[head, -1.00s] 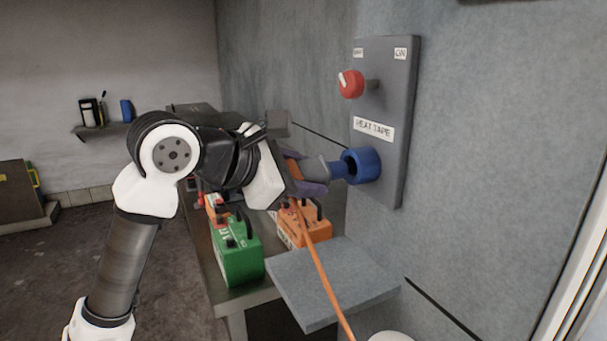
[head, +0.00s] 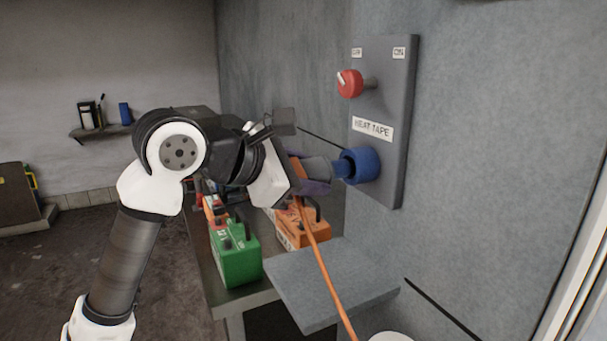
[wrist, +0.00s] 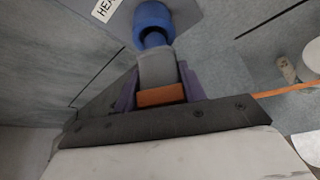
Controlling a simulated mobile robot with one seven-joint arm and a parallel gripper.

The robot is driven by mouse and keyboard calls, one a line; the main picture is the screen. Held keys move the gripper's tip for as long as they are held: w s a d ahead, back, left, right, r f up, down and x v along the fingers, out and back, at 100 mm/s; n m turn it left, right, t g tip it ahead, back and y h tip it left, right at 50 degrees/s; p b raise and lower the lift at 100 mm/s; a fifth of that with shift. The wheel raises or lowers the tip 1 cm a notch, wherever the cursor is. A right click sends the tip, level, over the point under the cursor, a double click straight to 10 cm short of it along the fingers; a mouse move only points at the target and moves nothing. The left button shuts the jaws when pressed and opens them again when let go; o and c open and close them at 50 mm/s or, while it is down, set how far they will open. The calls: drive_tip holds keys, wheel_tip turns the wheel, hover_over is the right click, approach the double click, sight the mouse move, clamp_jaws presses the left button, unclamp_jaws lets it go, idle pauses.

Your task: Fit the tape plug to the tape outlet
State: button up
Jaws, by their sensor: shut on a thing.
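The tape plug (head: 317,170) has a grey body, a blue front end and an orange cable hanging from its back. My gripper (head: 300,173) is shut on its body, with the purple fingers on both sides; the wrist view also shows the plug (wrist: 157,68) between them. The tape outlet (head: 362,165) is a blue round socket on a grey wall panel under a "HEAT TAPE" label. The plug's blue end is at the outlet's mouth, roughly in line with it, and its tip is hidden inside the rim. In the wrist view the outlet (wrist: 152,16) is straight ahead.
A grey shelf (head: 333,284) juts from the wall below. Green (head: 235,258) and orange (head: 302,226) boxes stand on a bench behind. The orange cable (head: 328,272) hangs over the shelf.

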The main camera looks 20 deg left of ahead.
sight(330, 169)
drive_tip(key=shift+w+d+b, duration=0.15)
drive_tip(key=shift+w+d, duration=0.5)
drive_tip(key=shift+w, duration=0.15)
drive_tip(key=shift+w+d+b, duration=0.15)
drive_tip(key=shift+w+d, duration=0.45)
drive_tip(key=shift+w, duration=0.2)
drive_tip(key=o, duration=1.3)
drive_tip(key=shift+c, duration=0.2)
drive_tip(key=b+v, duration=0.2)
drive_tip(key=v, duration=1.2)
drive_tip(key=shift+w+d, duration=0.1)
